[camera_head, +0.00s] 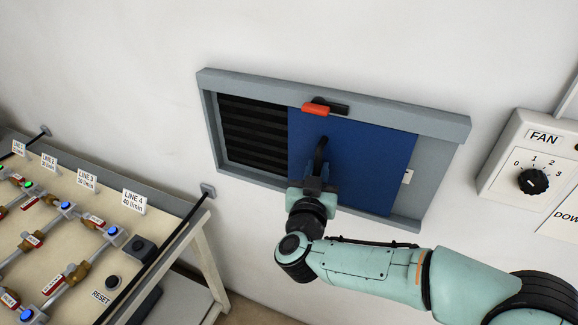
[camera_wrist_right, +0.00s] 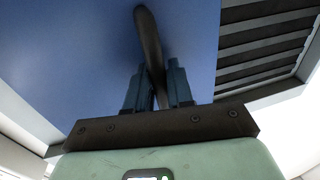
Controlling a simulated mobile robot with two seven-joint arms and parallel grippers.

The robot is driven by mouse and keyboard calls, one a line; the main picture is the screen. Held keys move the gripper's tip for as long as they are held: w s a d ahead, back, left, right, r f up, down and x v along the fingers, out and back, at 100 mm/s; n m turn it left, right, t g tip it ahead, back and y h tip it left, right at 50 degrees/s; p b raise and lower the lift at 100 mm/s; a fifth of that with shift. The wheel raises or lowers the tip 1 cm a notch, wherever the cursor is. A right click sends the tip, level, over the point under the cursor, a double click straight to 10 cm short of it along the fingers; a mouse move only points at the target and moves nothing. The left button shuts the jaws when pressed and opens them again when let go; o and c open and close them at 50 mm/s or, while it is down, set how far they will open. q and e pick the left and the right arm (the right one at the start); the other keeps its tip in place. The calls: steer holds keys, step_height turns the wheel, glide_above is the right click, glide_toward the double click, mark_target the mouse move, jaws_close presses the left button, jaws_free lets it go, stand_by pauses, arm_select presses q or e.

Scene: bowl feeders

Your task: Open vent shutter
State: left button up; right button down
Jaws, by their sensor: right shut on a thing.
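The vent shutter is a blue sliding panel (camera_head: 370,160) in a grey wall frame (camera_head: 440,120). Dark louvres (camera_head: 252,135) show uncovered at the left of the frame, and the panel covers the middle. A bare grey strip shows to the right of the panel. A black handle (camera_head: 321,150) stands on the panel's left part. My right gripper (camera_head: 318,180) is shut on this handle; the wrist view shows the handle (camera_wrist_right: 148,40) between its fingers. A red latch (camera_head: 316,109) sits on the frame's top rail above the handle. My left gripper is not in view.
A panel with a FAN dial (camera_head: 532,181) is on the wall at the right. A bench (camera_head: 180,205) with several labelled pipe lines and a RESET button (camera_head: 113,282) stands at the lower left. The wall around the frame is clear.

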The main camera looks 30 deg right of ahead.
mark_target(332, 164)
steer(key=shift+s+d+f, duration=0.1)
steer(key=shift+s+d, duration=0.8)
steer(key=shift+s, duration=0.3)
steer(key=c, duration=1.2)
jaws_free()
steer(key=v, duration=1.3)
steer(key=shift+s+a, duration=0.15)
steer(key=shift+s, duration=0.05)
